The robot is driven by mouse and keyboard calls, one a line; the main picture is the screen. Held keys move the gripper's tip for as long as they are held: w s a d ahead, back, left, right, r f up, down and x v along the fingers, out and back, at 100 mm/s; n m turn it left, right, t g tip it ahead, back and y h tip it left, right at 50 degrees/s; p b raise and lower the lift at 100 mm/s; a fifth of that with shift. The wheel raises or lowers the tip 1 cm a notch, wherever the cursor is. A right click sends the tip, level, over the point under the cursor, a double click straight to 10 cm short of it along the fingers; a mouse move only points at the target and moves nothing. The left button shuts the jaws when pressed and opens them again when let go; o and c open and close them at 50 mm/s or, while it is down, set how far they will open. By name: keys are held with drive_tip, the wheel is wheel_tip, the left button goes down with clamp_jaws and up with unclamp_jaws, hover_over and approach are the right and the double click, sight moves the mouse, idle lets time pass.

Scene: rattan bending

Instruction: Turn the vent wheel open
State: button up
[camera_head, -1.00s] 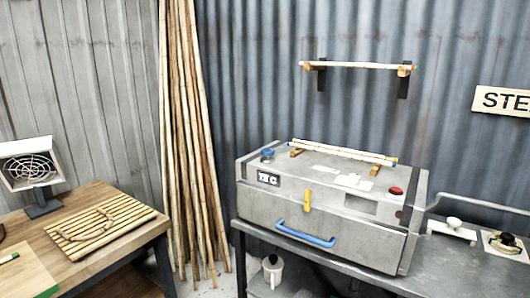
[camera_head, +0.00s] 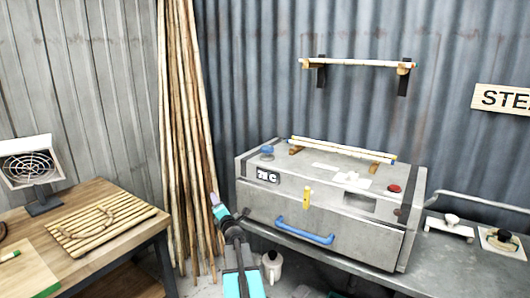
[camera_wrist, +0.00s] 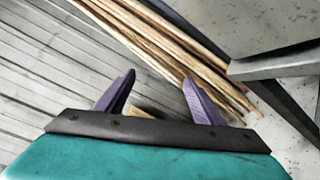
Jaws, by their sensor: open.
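A blue round knob on a short stem (camera_head: 267,151), which looks like the vent wheel, stands on the top left of the grey metal steam box (camera_head: 290,212). It is small in view, and its turn position cannot be told. My gripper (camera_head: 214,200) is raised left of the box, in front of the bamboo poles, apart from the knob. In the wrist view my gripper (camera_wrist: 158,90) shows two purple fingers spread apart with nothing between them. The knob is not in the wrist view.
The box has a blue front handle (camera_head: 305,233), a yellow latch (camera_head: 307,197) and a red button (camera_head: 395,188). Poles (camera_head: 187,120) lean on the wall behind my gripper. A wooden table (camera_head: 120,235) stands left. A white jug (camera_head: 272,262) sits below.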

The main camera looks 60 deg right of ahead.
drive_tip(key=s+d+r+n+t+y, duration=0.1)
drive_tip(key=s+d+r+n, duration=0.25)
drive_tip(key=r, duration=0.35)
drive_tip(key=s+d+r+n+t+y, duration=0.1)
drive_tip(key=s+d+r+n+t, duration=0.15)
drive_tip(key=r+n, duration=0.3)
drive_tip(key=s+d+r+n+t+y, duration=0.1)
drive_tip(key=s+d+r+n, duration=0.25)
drive_tip(key=r, duration=0.35)
drive_tip(key=n+g+p, duration=0.2)
drive_tip(key=n, duration=0.1)
approach(270, 148)
drive_tip(key=shift+s+a, duration=0.25)
drive_tip(key=shift+a, duration=0.25)
drive_tip(key=shift+s+a, duration=0.25)
drive_tip(key=shift+a, duration=0.2)
drive_tip(key=shift+s+d, duration=0.25)
drive_tip(key=shift+s, duration=0.35)
drive_tip(key=shift+w, duration=0.1)
drive_tip(key=p+x, duration=0.4)
drive_tip(key=x, duration=0.8)
drive_tip(key=shift+p+x, duration=0.5)
drive_tip(key=shift+x, duration=0.4)
drive_tip(key=shift+a, duration=0.1)
